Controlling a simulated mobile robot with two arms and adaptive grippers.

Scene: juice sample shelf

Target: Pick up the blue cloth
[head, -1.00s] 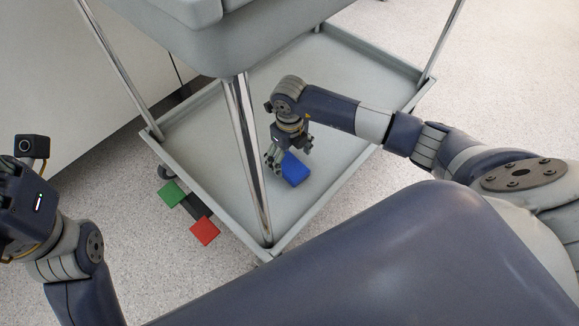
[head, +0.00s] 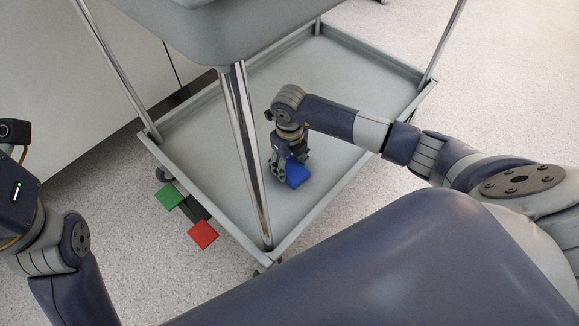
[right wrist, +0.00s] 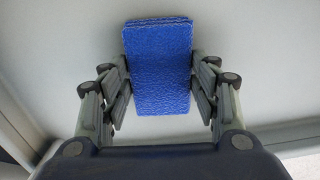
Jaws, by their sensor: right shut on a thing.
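The blue cloth (head: 298,173) is a small folded block at the lower tray of the grey cart (head: 345,75). It also shows in the right wrist view as a textured blue rectangle (right wrist: 158,65). My right gripper (head: 287,168) points down at it, with its fingers (right wrist: 160,85) on both sides, shut on the cloth. I cannot tell whether the cloth is lifted clear of the tray. Of my left arm, only the wrist part shows at the left edge of the head view; its fingers are out of the picture.
A metal post (head: 246,150) of the cart stands left of my right gripper. The cart's upper tray (head: 200,35) hangs above. A green and a red square (head: 203,234) show at the pedal by the cart's left side. The rest of the lower tray is clear.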

